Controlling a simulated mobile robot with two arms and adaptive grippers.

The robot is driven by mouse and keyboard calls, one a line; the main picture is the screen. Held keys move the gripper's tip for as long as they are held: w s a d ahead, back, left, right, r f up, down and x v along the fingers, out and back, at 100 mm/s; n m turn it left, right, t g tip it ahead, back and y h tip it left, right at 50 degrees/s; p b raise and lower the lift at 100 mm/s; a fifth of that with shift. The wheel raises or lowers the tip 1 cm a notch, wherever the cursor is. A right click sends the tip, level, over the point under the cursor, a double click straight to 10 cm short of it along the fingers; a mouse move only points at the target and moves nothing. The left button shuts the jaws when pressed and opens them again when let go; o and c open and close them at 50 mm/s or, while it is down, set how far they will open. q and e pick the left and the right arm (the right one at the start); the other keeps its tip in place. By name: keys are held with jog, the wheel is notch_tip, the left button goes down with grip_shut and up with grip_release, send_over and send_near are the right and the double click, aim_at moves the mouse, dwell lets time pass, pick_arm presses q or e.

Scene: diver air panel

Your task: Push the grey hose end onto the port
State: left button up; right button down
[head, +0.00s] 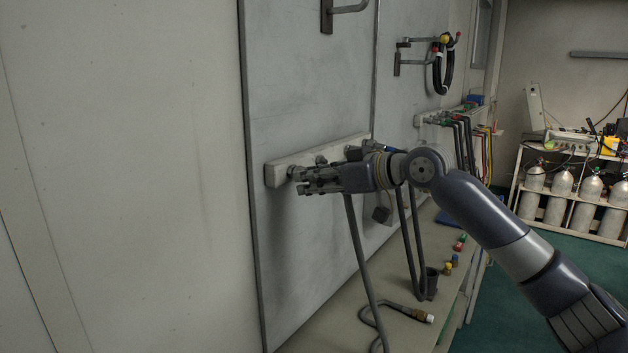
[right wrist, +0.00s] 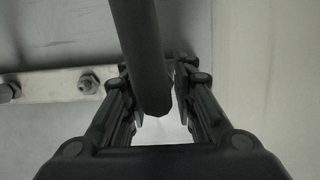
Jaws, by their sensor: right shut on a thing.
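My right gripper (head: 306,182) is at the left part of a pale manifold bar (head: 275,176) on the grey wall panel. It is shut on the grey hose, whose upper part (right wrist: 143,45) runs between the fingers in the right wrist view. The hose's blunt end shows between the fingertips (right wrist: 155,92). In the head view the grey hose (head: 358,250) hangs down from the gripper to the bench. A metal port (right wrist: 88,82) on the bar shows left of the fingers. Whether the hose end touches a port is hidden. My left gripper is out of view.
A connector (head: 420,315) lies on the bench (head: 325,325). A dark cup (head: 429,284) and small coloured caps (head: 448,267) stand farther along. Other dark hoses (head: 408,240) hang right of the gripper. A bracket (head: 340,10) juts out above.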

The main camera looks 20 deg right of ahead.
jog(key=shift+s+d, duration=0.1)
jog(key=shift+s+d, duration=0.3)
jog(key=shift+s, duration=0.1)
jog(key=shift+s+d, duration=0.55)
jog(key=shift+s, duration=0.15)
dwell(0.6)
jog(key=shift+s+d+b, duration=0.3)
jog(key=shift+s+d, duration=0.45)
jog(key=shift+s, duration=0.25)
jog(key=shift+s+d+b, duration=0.3)
jog(key=shift+s+d, duration=0.45)
jog(key=shift+s, duration=0.2)
